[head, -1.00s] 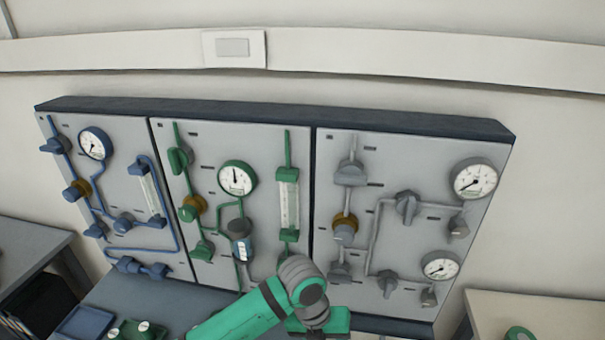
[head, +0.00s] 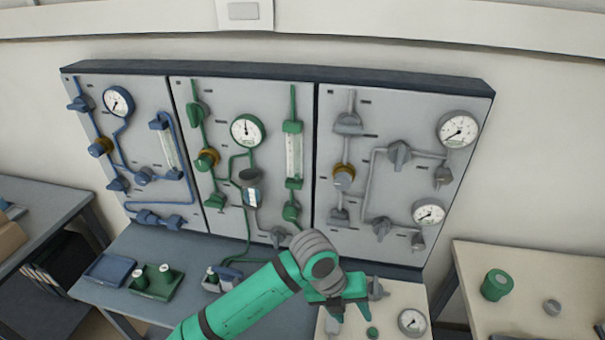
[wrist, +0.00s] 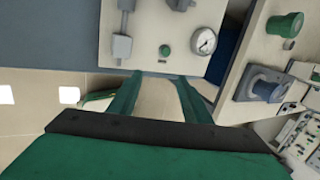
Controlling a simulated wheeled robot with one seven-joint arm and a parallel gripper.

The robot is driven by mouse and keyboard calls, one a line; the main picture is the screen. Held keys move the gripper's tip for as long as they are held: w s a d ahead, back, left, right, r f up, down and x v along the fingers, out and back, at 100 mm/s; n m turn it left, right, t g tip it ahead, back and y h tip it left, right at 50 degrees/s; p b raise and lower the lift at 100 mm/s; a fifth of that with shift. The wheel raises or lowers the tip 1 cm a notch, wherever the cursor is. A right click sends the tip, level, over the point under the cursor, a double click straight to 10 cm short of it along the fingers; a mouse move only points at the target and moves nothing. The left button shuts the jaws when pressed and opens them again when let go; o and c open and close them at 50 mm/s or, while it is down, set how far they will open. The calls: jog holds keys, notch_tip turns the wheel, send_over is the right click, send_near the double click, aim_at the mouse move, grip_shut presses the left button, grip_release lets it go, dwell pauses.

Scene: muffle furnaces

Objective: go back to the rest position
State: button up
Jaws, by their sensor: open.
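My green arm reaches in from the bottom of the head view. My gripper (head: 350,312) is at its end, in front of the right grey panel (head: 385,250) and above a low pale panel with a gauge (head: 411,321). In the wrist view my gripper (wrist: 160,82) shows two green fingers spread apart with nothing between them. The pale panel (wrist: 150,50) lies beyond the fingertips, with its gauge (wrist: 204,41) and a small green knob (wrist: 165,50).
The wall board holds a blue panel (head: 150,190) and a green panel (head: 225,100) with gauges and valves. A blue tray (head: 109,269) and a green tray (head: 158,284) lie on the bench at left. A green cylinder (head: 497,285) stands on the right table.

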jog(key=w+d+r+n+t+h, duration=0.2)
jog(key=d+r+n+t+h, duration=0.3)
jog(key=d, duration=0.4)
jog(key=w+d+r+n+t+h, duration=0.2)
jog(key=d+r+n+h, duration=0.3)
jog(key=d+r+n, duration=0.4)
jog(key=s+a+f+n+t+y, duration=0.55)
jog(key=a+f+n, duration=0.25)
jog(key=n, duration=0.3)
jog(key=s+a+f+n+t+y, duration=0.4)
jog(key=s+a+f+n+y, duration=0.15)
jog(key=a+f+n, duration=0.45)
jog(key=s+a+y, duration=0.1)
jog(key=s+a, duration=0.3)
jog(key=s, duration=0.3)
jog(key=s+a+f+n+g+y, duration=0.1)
jog(key=s+a, duration=0.2)
jog(key=s, duration=0.4)
jog(key=s+a+n+y, duration=0.1)
jog(key=s+a, duration=0.3)
jog(key=s, duration=0.3)
jog(key=shift+a+f+y, duration=0.3)
jog(key=shift+a, duration=0.05)
jog(key=shift+s, duration=0.1)
